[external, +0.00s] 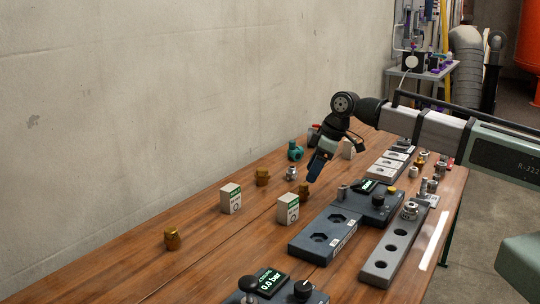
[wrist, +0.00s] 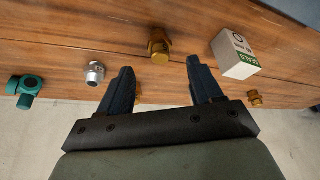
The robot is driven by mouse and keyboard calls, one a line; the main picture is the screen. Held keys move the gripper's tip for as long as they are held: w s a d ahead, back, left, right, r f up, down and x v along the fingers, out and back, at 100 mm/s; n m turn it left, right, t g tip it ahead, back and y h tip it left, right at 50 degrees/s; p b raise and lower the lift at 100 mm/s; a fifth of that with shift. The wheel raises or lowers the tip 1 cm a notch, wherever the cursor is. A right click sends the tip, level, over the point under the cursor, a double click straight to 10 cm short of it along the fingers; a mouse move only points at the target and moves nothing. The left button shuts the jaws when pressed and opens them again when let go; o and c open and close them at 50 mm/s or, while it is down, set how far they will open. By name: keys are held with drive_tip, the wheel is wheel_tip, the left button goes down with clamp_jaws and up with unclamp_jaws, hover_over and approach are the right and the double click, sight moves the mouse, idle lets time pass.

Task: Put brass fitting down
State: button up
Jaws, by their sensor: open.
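Three brass fittings stand on the wooden bench. One (external: 304,190) is just below and left of my gripper (external: 316,176) in the external view, apparently the one beyond the fingers in the wrist view (wrist: 159,46). A second (external: 262,177) stands farther left, nearer the wall; a brass piece partly hidden by the left finger (wrist: 138,97) seems to be this one.
White-green boxes stand at the left (external: 231,198) and centre (external: 288,208). A silver fitting (external: 291,172) and teal valve (external: 295,150) are close behind. A dark block with hex recesses (external: 318,236) and a grey rail with holes (external: 383,262) lie right. Bench is clear at front left.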

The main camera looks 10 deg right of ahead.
drive_tip(key=shift+v, duration=2.65)
